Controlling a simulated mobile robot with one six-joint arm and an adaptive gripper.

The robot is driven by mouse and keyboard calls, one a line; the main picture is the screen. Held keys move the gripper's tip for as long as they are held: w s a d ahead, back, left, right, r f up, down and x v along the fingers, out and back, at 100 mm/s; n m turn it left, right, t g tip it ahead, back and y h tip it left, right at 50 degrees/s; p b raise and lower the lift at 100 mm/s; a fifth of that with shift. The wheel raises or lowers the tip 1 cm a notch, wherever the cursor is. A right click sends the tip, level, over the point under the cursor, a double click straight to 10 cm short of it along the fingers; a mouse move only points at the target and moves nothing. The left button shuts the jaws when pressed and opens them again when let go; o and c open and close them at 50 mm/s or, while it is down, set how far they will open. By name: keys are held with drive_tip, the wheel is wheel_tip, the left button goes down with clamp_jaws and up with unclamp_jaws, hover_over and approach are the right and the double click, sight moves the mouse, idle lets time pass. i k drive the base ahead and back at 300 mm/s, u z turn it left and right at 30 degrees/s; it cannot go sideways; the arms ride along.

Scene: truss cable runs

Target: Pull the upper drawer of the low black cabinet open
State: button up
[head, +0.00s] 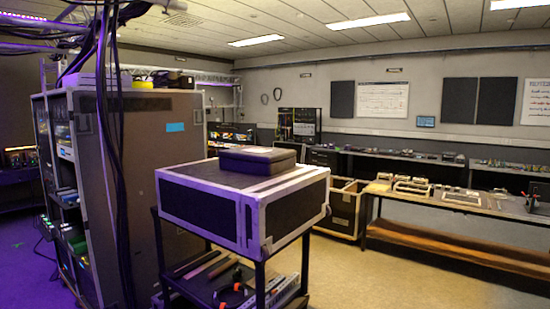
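A low black cabinet (323,158) stands against the back wall, under the left end of the long counter. It is small and far off. Its front looks closed, but I cannot make out the separate drawers or a handle. The lower part of it is partly hidden by the open case in front. My gripper is not in view.
A cart carries a black case with silver edges (205,205) and a flat dark box (257,161) on top, close in front. A tall grey rack (160,150) with hanging cables stands left. An open case (337,213) and a workbench (455,205) stand right. Floor (400,285) is clear at front right.

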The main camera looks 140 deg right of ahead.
sight(314, 154)
drive_tip(key=u, duration=0.65)
drive_tip(key=k, duration=0.15)
drive_tip(key=u, duration=3)
drive_tip(key=k, duration=0.15)
drive_tip(key=u, duration=1.6)
